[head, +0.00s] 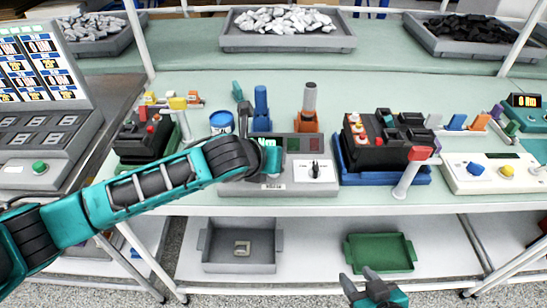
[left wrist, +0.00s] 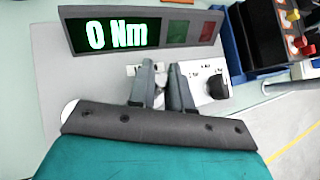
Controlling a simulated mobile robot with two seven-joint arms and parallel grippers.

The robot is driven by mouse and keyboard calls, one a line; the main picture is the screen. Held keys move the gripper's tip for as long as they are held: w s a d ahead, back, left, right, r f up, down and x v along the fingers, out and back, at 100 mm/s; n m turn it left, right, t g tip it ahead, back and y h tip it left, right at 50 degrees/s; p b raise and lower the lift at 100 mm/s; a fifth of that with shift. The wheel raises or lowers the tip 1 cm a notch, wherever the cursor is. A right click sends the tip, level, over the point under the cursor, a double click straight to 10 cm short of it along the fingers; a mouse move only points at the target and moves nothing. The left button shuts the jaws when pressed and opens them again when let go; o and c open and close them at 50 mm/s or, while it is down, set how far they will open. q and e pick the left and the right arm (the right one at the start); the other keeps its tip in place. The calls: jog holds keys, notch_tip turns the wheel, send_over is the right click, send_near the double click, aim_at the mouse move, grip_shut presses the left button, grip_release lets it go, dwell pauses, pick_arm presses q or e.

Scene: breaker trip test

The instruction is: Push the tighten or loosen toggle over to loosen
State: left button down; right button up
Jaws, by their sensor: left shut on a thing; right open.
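The torque tester (head: 290,188) is a grey box on the bench with a display reading 0 Nm (left wrist: 118,34). A black rotary knob (head: 314,170) sits on its white dial plate, and it also shows in the left wrist view (left wrist: 217,86). My left gripper (head: 271,160) is down at the tester's front panel, left of the knob. In the left wrist view its fingers (left wrist: 162,76) close over a small plate, around the toggle, which they mostly hide; I cannot tell which way it points. My right gripper (head: 366,284) is open and empty, low in front of the bench.
A black battery in a blue tray (head: 385,178) stands right of the tester, with a red-topped grey lever (head: 410,170) in front. A blue-lidded jar (head: 221,122) and tool holders stand behind. A grey bin (head: 240,262) and green tray (head: 380,266) sit on the lower shelf.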

pick_arm(q)
jog(key=shift+w+a+g, duration=0.1)
jog(key=shift+w+g, duration=0.15)
jog(key=shift+g, duration=0.15)
jog(key=shift+f, duration=0.1)
jog(key=c, duration=1.1)
grip_release()
jog(key=shift+c, duration=0.2)
jog(key=shift+s, duration=0.1)
jog(key=v, duration=1.2)
jog(key=shift+r, duration=0.4)
jog(key=shift+s+a, duration=0.1)
jog(key=shift+s, duration=0.05)
